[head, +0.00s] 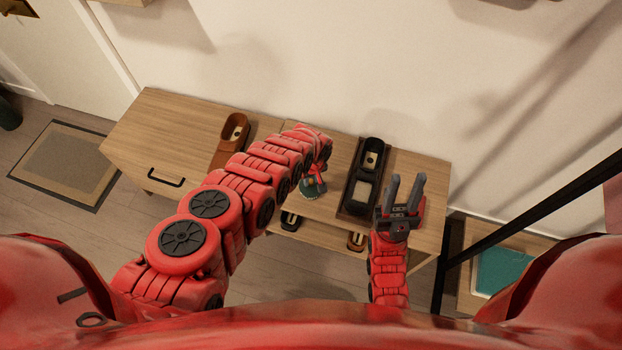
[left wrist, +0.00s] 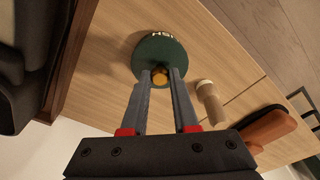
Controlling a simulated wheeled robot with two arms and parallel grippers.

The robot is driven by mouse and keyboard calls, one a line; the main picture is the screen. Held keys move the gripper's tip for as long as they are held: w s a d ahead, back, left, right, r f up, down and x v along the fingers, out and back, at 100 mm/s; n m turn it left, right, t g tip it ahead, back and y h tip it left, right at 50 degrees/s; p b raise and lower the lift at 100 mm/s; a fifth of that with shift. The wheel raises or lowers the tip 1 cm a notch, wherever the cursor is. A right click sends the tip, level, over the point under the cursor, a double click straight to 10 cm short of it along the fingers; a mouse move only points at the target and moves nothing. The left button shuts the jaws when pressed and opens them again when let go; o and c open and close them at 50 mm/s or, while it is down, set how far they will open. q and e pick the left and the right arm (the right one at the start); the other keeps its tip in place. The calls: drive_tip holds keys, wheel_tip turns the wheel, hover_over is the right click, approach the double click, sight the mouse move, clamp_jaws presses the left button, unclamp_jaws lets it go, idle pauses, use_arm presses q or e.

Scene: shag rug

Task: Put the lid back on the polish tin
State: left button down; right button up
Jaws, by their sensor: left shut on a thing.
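A round dark green piece with light lettering, which looks like the lid of the polish tin (left wrist: 160,50), has a small gold knob (left wrist: 160,76). My left gripper (left wrist: 162,73) is shut on this knob, seen in the left wrist view. In the head view my left gripper (head: 314,175) is over the middle of the cabinet top, with the green piece (head: 313,188) under it. I cannot make out a separate tin, nor whether the green piece rests on one. My right gripper (head: 402,192) is open and empty, fingers upward, near the cabinet's right front.
A dark tray (head: 345,207) holding a black shoe-like item (head: 371,158) stands right of the left gripper. A brown shoe-like item (head: 235,130) is to the left. A pale wooden-handled item (left wrist: 208,102) lies near the green piece. The cabinet's left top (head: 165,125) is bare.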

idle(0.4)
use_arm(q)
drive_tip(key=c, duration=0.6)
unclamp_jaws()
drive_tip(key=shift+o, duration=0.2)
drive_tip(key=o, duration=0.4)
drive_tip(key=shift+o, duration=0.2)
drive_tip(key=shift+r, duration=0.1)
drive_tip(key=shift+r+p, duration=3.45)
drive_tip(key=shift+p, duration=0.25)
drive_tip(key=shift+c, duration=0.3)
clamp_jaws()
